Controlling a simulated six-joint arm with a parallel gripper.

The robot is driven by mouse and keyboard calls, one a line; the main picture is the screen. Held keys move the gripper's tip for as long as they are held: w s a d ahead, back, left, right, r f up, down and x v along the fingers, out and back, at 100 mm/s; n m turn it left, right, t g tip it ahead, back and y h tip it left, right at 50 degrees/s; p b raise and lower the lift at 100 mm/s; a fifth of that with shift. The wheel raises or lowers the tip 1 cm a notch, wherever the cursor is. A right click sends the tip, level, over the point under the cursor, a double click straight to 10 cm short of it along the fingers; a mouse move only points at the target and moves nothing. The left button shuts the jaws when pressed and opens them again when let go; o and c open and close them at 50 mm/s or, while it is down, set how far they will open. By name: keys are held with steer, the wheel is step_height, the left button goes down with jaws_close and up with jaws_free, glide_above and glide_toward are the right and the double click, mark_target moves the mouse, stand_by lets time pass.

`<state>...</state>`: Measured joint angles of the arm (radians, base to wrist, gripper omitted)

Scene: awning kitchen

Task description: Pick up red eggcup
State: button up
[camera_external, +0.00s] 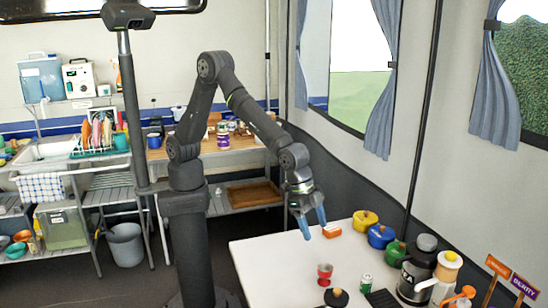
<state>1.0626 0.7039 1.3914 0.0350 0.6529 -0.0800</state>
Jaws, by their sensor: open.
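The red eggcup (325,274) stands upright on the white table (268,262), near the table's front middle. My gripper (314,228) has blue fingers that point down and are spread apart. It is empty and hangs above the table, higher in the picture than the eggcup and slightly to its left. The gripper and the eggcup are apart.
A black-lidded item (337,297) and a green can (366,283) stand close to the eggcup. An orange block (331,230) lies behind it. Yellow (366,221), blue (381,236) and green (396,252) pots line the right, beside a dark jar (418,268). The table's left is clear.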

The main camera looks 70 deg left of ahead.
glide_toward(327, 274)
steer(key=f, duration=0.2)
steer(key=w+f, duration=0.1)
steer(key=f, duration=0.1)
steer(key=w+f, duration=0.1)
steer(key=f, duration=0.1)
steer(key=shift+w+f, duration=0.1)
steer(key=shift+w, duration=0.1)
steer(key=shift+s+x, duration=0.2)
steer(key=shift+x, duration=2.4)
steer(key=shift+a, duration=0.1)
steer(key=shift+c, duration=0.2)
steer(key=c, duration=1)
